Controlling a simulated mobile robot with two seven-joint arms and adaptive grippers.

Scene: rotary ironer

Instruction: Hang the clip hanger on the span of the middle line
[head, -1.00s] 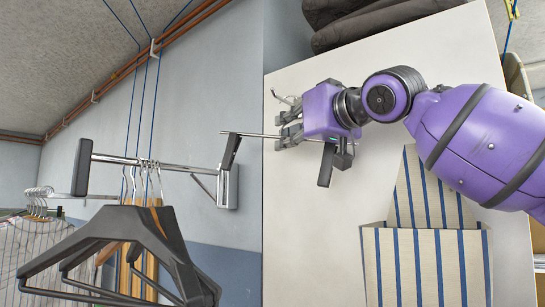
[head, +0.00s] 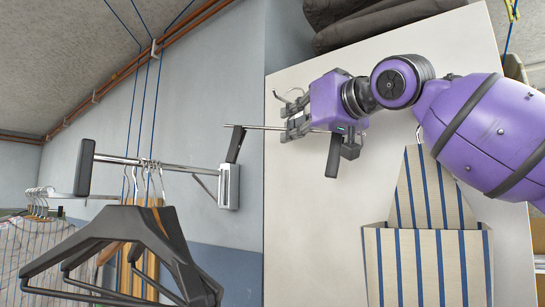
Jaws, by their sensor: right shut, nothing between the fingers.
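My right gripper (head: 293,118) points left in front of a pale panel, with its fingers closed. The clip hanger, with a thin chrome bar (head: 262,127), a bent hook (head: 287,95) and black clips, is at those fingers. One clip (head: 235,143) hangs at the bar's left end, the other (head: 334,154) below the gripper's palm. I cannot tell how the hanger is held. Three blue lines (head: 143,95) run down the wall from the ceiling at left; the middle one is among them, but its span is not clearly shown. My left gripper is out of view.
A chrome wall rail (head: 190,168) carries several dark hangers (head: 125,222) at lower left. A striped bag (head: 428,265) hangs on the pale panel (head: 310,210) below my right arm. Dark folded cloth (head: 370,25) lies at the top. Copper pipes (head: 120,75) run under the ceiling.

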